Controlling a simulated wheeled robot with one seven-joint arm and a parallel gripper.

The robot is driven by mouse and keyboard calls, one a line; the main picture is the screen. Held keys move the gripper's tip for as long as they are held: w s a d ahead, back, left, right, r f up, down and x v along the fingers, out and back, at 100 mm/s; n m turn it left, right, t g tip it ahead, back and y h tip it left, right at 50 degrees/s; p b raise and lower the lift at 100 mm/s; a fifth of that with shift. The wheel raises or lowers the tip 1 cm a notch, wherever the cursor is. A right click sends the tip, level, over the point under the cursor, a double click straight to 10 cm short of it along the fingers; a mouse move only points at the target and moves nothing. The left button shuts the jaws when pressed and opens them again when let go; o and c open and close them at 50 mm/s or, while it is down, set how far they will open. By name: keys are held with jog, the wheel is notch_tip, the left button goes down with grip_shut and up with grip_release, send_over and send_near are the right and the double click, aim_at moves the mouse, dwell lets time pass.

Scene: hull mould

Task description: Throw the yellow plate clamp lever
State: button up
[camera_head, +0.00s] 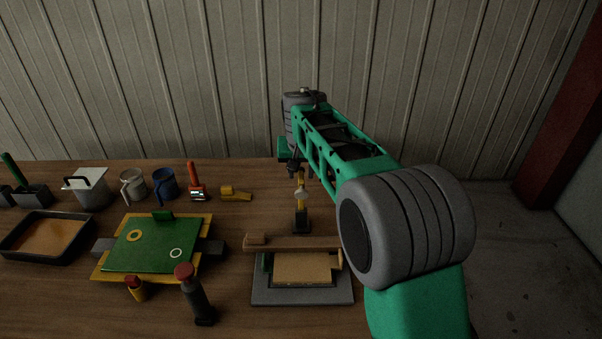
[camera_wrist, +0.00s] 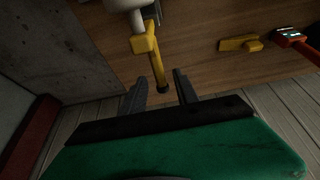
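A yellow lever (camera_head: 301,180) stands upright on a dark clamp base (camera_head: 302,222), just behind the mould on the table. A pale round part sits partway up it. In the wrist view the lever's yellow bar (camera_wrist: 156,66) points toward my gripper (camera_wrist: 160,90), and its dark tip lies between the two fingers. The fingers are apart, with a visible gap on both sides of the tip. In the head view my gripper (camera_head: 297,162) is at the lever's upper end, partly hidden by my arm.
The mould (camera_head: 300,296) with a wooden bar (camera_head: 290,243) across it is in front of the clamp. A small yellow object (camera_head: 235,194), a red-handled tool (camera_head: 196,182) and a blue mug (camera_head: 164,184) are to the left. A green plate (camera_head: 150,245) lies front left.

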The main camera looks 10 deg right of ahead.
jog(key=shift+w+d+f, duration=0.1)
jog(key=shift+w+f, duration=0.15)
jog(key=shift+f, duration=0.35)
jog(key=shift+c, duration=0.5)
grip_shut()
dwell(0.5)
